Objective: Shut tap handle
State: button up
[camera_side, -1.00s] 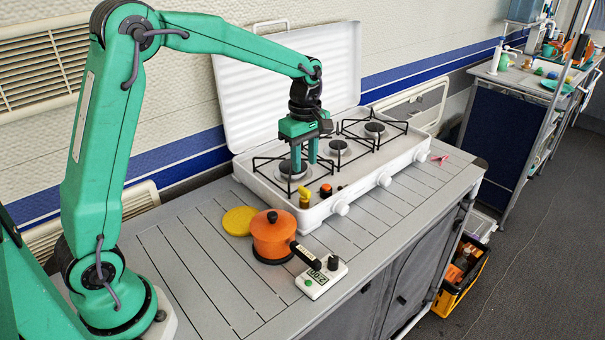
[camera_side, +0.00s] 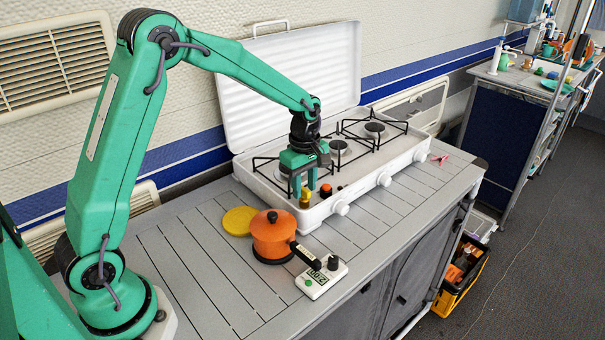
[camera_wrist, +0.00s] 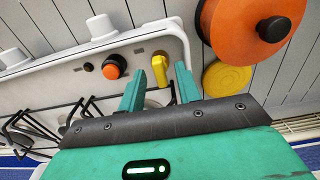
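The yellow tap handle (camera_side: 305,199) stands on the near left front of the white gas stove, partly covered by my gripper in the side view. In the wrist view the yellow tap handle (camera_wrist: 160,70) shows just beyond my fingertips, lined up with the gap between them. My gripper (camera_side: 304,188) is open and empty, pointing down at the stove's front edge. The two green fingers (camera_wrist: 160,80) are spread apart in the wrist view. I cannot tell whether either finger touches the handle.
An orange-and-black knob (camera_side: 326,190) stands just right of the handle, with white stove knobs (camera_side: 341,207) along the front. Burner grates and a raised white lid (camera_side: 290,80) lie behind. An orange pot (camera_side: 272,238), yellow disc (camera_side: 238,221) and timer (camera_side: 321,278) sit on the counter in front.

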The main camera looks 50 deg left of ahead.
grip_shut()
jog(key=shift+m, duration=0.4)
jog(key=m, duration=1.7)
dwell(0.3)
